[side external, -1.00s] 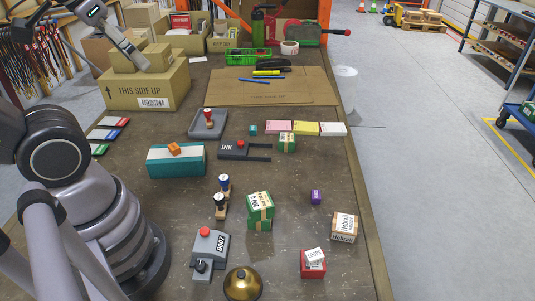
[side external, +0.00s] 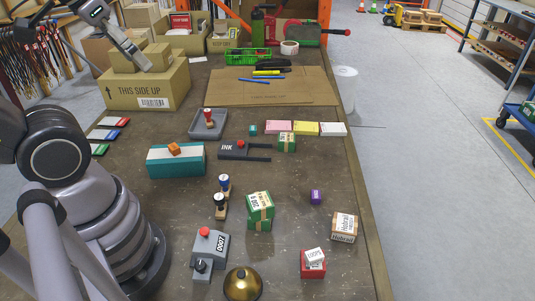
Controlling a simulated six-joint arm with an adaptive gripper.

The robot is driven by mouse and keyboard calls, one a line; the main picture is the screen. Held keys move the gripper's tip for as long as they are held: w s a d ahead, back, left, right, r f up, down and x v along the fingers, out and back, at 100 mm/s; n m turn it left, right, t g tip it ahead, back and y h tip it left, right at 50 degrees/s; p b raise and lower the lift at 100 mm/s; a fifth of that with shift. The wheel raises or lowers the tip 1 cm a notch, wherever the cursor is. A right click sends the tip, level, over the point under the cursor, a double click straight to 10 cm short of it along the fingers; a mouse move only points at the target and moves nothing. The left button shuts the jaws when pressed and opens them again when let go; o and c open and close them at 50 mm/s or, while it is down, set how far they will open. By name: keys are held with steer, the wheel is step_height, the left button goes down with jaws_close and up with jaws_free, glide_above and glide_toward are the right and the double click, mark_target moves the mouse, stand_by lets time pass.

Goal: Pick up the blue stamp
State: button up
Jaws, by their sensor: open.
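The blue stamp (side external: 224,183) stands upright on the table near the middle, with a dark blue knob and a wooden base. A black-topped stamp (side external: 220,202) stands close in front of it. My gripper (side external: 141,63) is at the upper left, in front of the stacked cardboard boxes and far from the blue stamp. It is open and seems empty; its fingertips are small and hard to make out.
A red stamp (side external: 208,117) stands in a grey tray (side external: 194,129). A grey numbered device (side external: 209,248) and brass bell (side external: 242,284) are in front.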

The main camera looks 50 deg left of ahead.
steer(key=w+f+n+g+h, duration=0.5)
steer(key=f, duration=0.4)
steer(key=n+t+h, duration=0.4)
steer(key=n+h, duration=0.3)
steer(key=n, duration=0.6)
glide_above(225, 187)
steer(key=s+a, duration=0.3)
step_height(225, 187, down, 15)
steer(key=a+f+n+t, duration=0.1)
steer(key=f+n, duration=0.2)
steer(key=s+a+f+n+t+y, duration=0.1)
steer(key=f+n+t, duration=0.1)
steer(key=f, duration=0.2)
steer(key=f+n+t+y, duration=0.1)
steer(key=f+n+t, duration=0.1)
steer(key=f+n, duration=0.1)
steer(key=shift+s+a+f+n, duration=0.15)
steer(key=shift+a+f+n, duration=0.2)
steer(key=shift+f, duration=0.2)
steer(key=shift+d+f, duration=0.1)
steer(key=shift+f, duration=0.2)
steer(key=x, duration=0.7)
steer(key=shift+c, duration=0.2)
jaws_close()
